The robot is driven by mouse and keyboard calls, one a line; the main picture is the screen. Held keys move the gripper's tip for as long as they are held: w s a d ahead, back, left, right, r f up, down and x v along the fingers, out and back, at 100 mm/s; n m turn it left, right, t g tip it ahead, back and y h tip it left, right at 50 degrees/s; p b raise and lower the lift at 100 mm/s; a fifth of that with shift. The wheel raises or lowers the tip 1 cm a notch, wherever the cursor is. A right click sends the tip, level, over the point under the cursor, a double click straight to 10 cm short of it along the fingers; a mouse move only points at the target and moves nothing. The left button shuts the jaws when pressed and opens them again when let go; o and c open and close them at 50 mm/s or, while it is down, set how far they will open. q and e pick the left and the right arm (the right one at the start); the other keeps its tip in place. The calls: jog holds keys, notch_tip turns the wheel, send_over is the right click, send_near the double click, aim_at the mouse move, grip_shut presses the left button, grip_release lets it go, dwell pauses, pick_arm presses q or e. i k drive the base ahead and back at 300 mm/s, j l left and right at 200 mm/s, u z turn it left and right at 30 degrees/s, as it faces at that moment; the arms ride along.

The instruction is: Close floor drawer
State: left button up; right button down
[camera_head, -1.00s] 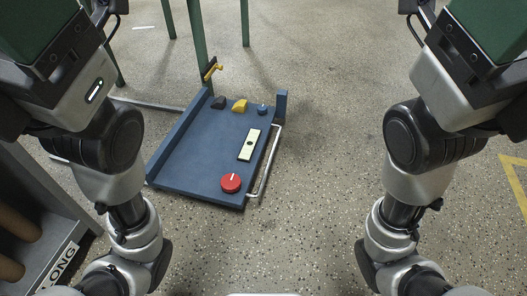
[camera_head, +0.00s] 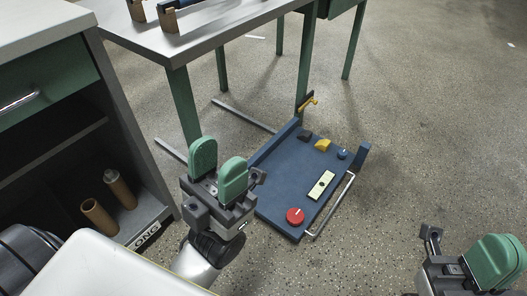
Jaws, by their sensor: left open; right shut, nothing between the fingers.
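The floor drawer (camera_head: 286,204) is a low blue tray lying near the floor, pulled out beside the green table legs. A metal bar handle (camera_head: 333,205) runs along its right side. My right gripper (camera_head: 497,262) is shut and empty at the lower right, apart from the drawer.
A grey-topped table (camera_head: 215,32) stands behind the drawer on green legs. A grey cabinet (camera_head: 100,140) with a green drawer front and cardboard tubes (camera_head: 99,216) is at left. Floor to the right (camera_head: 430,140) is clear.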

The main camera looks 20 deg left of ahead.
aim_at(302, 176)
jog(key=i+j+u, duration=0.15)
jog(key=i+u, duration=0.35)
jog(key=i, duration=0.35)
jog(key=u, duration=1.1)
